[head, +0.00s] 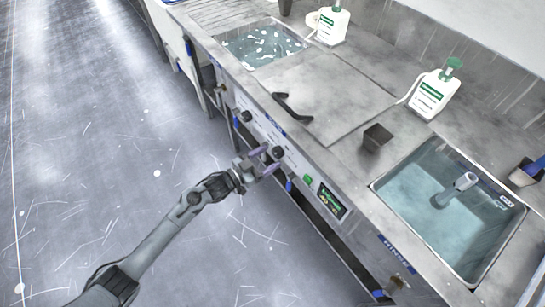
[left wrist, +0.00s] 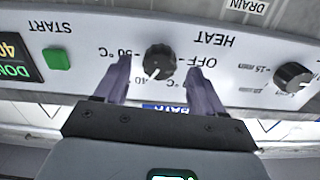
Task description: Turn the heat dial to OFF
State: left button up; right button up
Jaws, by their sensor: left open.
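The heat dial (left wrist: 160,62) is a round black knob under the HEAT label on the light control panel, seen upside down in the left wrist view. Its white mark points toward the bottom of the picture, slightly left, not toward the OFF label (left wrist: 190,60) on the right. In the head view the dial (head: 277,152) is on the front of the bench. My left gripper (head: 267,162) is open in front of the panel. In the left wrist view its purple fingers (left wrist: 160,78) stand on either side of the dial, apart from it. My right gripper is not in view.
A minute-marked dial (left wrist: 292,76) sits right of the heat dial in the wrist view. A green START button (left wrist: 57,59) and a display (left wrist: 14,60) are left. On the bench are a black-handled lid (head: 340,90), a rinse basin (head: 440,210) and bottles (head: 433,95).

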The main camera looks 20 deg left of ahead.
pick_arm(q)
jog(key=shift+x, duration=1.1)
